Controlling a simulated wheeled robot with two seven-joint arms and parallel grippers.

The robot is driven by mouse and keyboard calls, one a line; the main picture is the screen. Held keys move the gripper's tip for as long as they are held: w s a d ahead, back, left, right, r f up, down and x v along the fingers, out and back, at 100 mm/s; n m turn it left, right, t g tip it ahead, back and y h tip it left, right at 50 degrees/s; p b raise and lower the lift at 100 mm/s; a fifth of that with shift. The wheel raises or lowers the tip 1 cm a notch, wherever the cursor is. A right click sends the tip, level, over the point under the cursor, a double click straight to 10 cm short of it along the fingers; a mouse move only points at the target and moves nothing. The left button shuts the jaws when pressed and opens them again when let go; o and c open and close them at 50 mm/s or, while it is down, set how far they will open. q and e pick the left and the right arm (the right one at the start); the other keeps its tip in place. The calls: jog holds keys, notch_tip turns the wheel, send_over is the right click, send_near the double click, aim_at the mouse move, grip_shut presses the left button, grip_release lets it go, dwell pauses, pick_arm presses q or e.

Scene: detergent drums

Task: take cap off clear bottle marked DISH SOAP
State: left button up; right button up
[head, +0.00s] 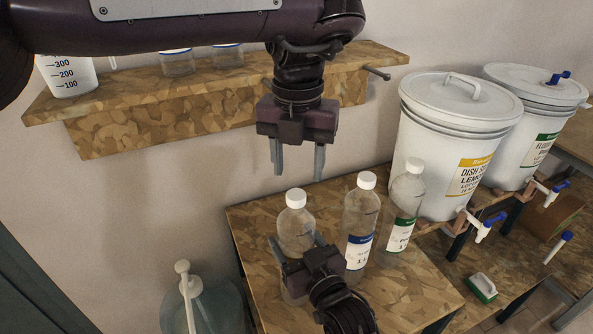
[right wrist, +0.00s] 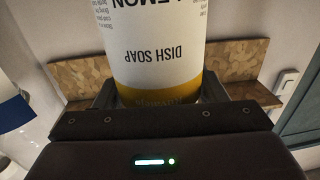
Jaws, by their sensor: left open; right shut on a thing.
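The clear bottle marked DISH SOAP (right wrist: 160,50) fills the middle of the right wrist view, its label with a yellow band. In the head view it is the leftmost clear bottle (head: 296,222), upright on the table, with its white cap (head: 296,198) on; its label is hidden there. My right gripper (head: 298,244) is shut around the bottle's body; it also shows in the right wrist view (right wrist: 158,98). My left gripper (head: 299,172) is open and empty, pointing down above the cap and apart from it.
A blue-labelled bottle (head: 359,220) and a green-labelled bottle (head: 405,205), both white-capped, stand close to the right. White drums (head: 450,140) with taps stand beyond. A wooden shelf (head: 200,100) runs behind. A large jug with a pump (head: 190,290) is at lower left.

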aim_at(297, 194)
pick_arm(q)
notch_tip(297, 194, up, 2)
jog(key=shift+r+m, duration=0.1)
jog(key=shift+m, duration=0.5)
jog(key=shift+s+a, duration=0.1)
jog(key=shift+s, duration=0.05)
notch_tip(297, 194, down, 8)
jog(key=shift+r, duration=0.15)
jog(key=c, duration=1)
jog(key=n, duration=0.3)
jog(key=shift+c, duration=0.2)
